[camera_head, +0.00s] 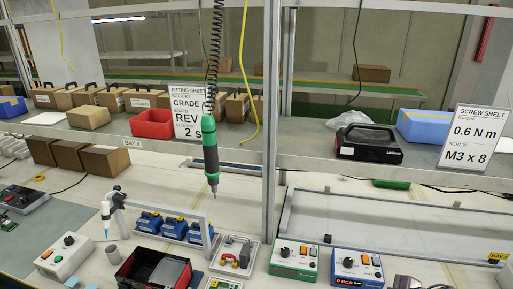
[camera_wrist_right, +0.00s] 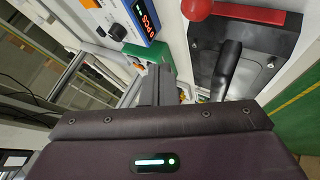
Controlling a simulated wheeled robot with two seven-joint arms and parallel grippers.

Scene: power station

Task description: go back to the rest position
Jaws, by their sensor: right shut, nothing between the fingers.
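My right gripper (camera_wrist_right: 157,86) shows in the right wrist view, its dark fingers shut together with nothing between them. The dark gripper body with a green light fills the bottom of that view. The fingers point towards a green part (camera_wrist_right: 147,52) and the bench, but I cannot tell the distance. Neither gripper can be made out in the head view, and my left gripper is in no view.
A green-and-black screwdriver (camera_head: 210,150) hangs over the bench. A metal post (camera_head: 270,120) stands mid-bench.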

